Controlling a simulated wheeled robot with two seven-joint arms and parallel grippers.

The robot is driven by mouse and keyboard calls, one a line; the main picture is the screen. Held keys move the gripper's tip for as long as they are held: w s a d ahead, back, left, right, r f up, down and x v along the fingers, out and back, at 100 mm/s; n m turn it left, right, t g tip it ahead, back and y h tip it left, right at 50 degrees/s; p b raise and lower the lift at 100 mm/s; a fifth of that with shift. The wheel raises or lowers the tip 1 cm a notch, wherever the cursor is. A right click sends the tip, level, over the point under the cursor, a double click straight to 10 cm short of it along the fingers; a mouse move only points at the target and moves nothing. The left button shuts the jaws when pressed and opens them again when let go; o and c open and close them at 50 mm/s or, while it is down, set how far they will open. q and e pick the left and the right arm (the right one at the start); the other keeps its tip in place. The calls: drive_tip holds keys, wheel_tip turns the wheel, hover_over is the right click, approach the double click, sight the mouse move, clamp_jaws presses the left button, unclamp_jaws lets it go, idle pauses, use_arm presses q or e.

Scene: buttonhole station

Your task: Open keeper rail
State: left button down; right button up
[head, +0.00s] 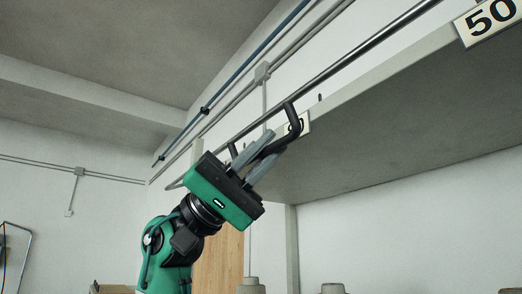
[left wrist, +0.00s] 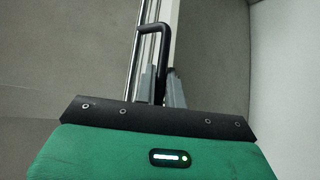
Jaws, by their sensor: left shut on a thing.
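The keeper rail (head: 372,48) is a dark metal bar running along the front of a high shelf. A black bent handle (head: 293,116) hangs from it near the shelf's far end. My left gripper (head: 272,146), with a green body and grey fingers, reaches up from below and is shut on the handle. In the left wrist view the handle (left wrist: 168,48) bends over and its lower part runs down between the two grey fingers. The fingers hide part of the handle's grip. My right gripper is not in view.
The grey shelf (head: 390,125) extends to the right, with a "50" sign (head: 490,18) on its edge. Thin pipes (head: 225,92) run along the wall behind. Grey cones (head: 333,288) stand below. The space under the shelf is open.

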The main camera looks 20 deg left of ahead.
use_arm(q)
drive_tip(key=shift+w, duration=0.1)
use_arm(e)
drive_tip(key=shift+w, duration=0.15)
use_arm(q)
drive_tip(key=c, duration=1.5)
unclamp_jaws()
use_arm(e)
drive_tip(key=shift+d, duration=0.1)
